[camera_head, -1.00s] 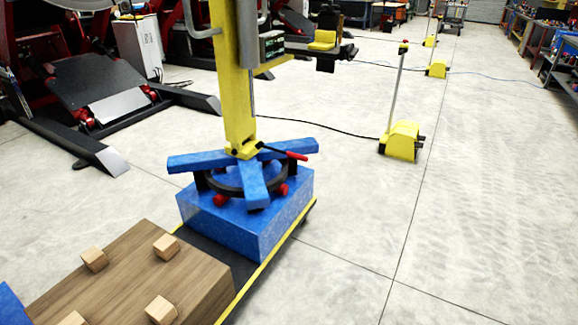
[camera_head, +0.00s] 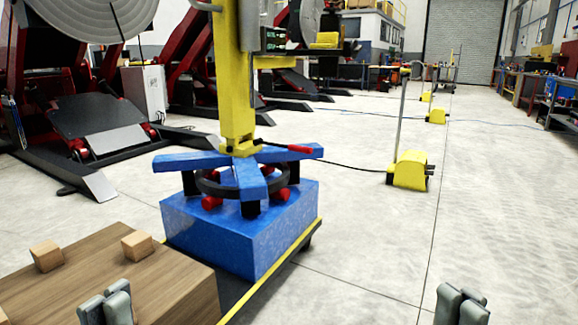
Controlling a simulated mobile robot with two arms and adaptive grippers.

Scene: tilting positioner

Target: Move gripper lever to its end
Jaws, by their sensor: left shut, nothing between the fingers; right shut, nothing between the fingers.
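The gripper lever (camera_head: 299,149) is a thin black rod with a red handle. It points right from the foot of the yellow column (camera_head: 235,85), above the blue star-shaped arms (camera_head: 250,178) of the positioner. These arms and a black ring sit on a blue block (camera_head: 240,232). My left gripper (camera_head: 107,298) is at the bottom left, in front of the wooden block, shut and empty. My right gripper (camera_head: 462,300) is at the bottom right over bare floor, shut and empty. Both are well apart from the lever, and their lower parts are cut off.
A wooden block (camera_head: 185,285) with small wooden cubes (camera_head: 137,245) stands at the front left. A yellow-edged platform (camera_head: 268,282) runs beside it. A yellow pedestal (camera_head: 410,171) with a pole stands at the right. Red and black machinery fills the back left.

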